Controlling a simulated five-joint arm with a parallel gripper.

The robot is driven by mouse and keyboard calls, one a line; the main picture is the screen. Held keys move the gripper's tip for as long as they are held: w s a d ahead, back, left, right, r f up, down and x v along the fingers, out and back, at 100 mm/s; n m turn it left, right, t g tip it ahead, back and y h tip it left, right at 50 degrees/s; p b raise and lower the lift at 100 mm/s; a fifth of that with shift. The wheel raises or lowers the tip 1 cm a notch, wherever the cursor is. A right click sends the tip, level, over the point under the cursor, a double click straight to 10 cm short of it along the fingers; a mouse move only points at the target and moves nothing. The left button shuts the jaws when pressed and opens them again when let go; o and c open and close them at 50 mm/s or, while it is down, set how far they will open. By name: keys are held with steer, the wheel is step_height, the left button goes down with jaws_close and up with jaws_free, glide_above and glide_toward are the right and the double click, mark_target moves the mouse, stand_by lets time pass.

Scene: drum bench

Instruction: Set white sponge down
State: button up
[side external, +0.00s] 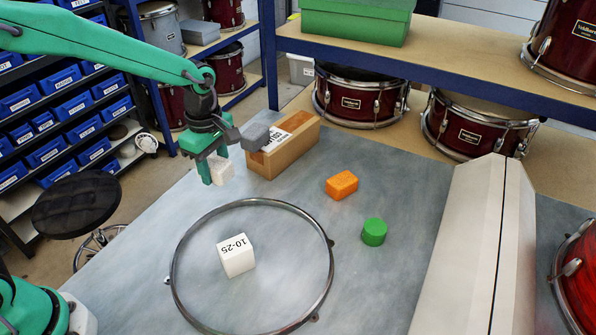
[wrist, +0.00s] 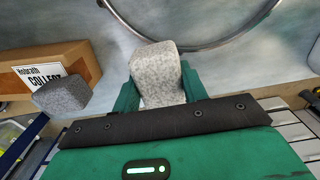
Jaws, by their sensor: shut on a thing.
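My gripper (side external: 213,170) is shut on the white sponge (side external: 222,170), a pale speckled block. The sponge shows between the green fingers in the wrist view (wrist: 158,72). In the side view it is partly covered by a finger. It is over the bench left of the cardboard box and beyond the metal hoop. I cannot tell whether its underside touches the bench.
The cardboard box (side external: 285,150) stands close right of my gripper. A grey speckled block (wrist: 62,95) is beside it in the wrist view. The hoop (side external: 327,243) surrounds a white cube (side external: 236,257). An orange block (side external: 342,185) and green cylinder (side external: 374,232) sit farther right.

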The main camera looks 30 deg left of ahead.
steer(key=w+a+f, duration=0.1)
steer(key=a+f, duration=0.1)
steer(key=a, duration=0.1)
steer(key=w+a+f, duration=0.2)
steer(key=a, duration=0.1)
steer(key=w+a+f, duration=0.2)
steer(key=a+f, duration=0.1)
steer(key=a, duration=0.1)
steer(key=shift+w+a, duration=0.1)
steer(key=shift+w, duration=0.15)
steer(key=shift+f, duration=1.95)
steer(key=shift+f, duration=0.2)
steer(key=o, duration=1)
steer(key=shift+c, duration=0.2)
steer(key=shift+r, duration=0.15)
step_height(320, 180, up, 12)
steer(key=shift+r, duration=0.15)
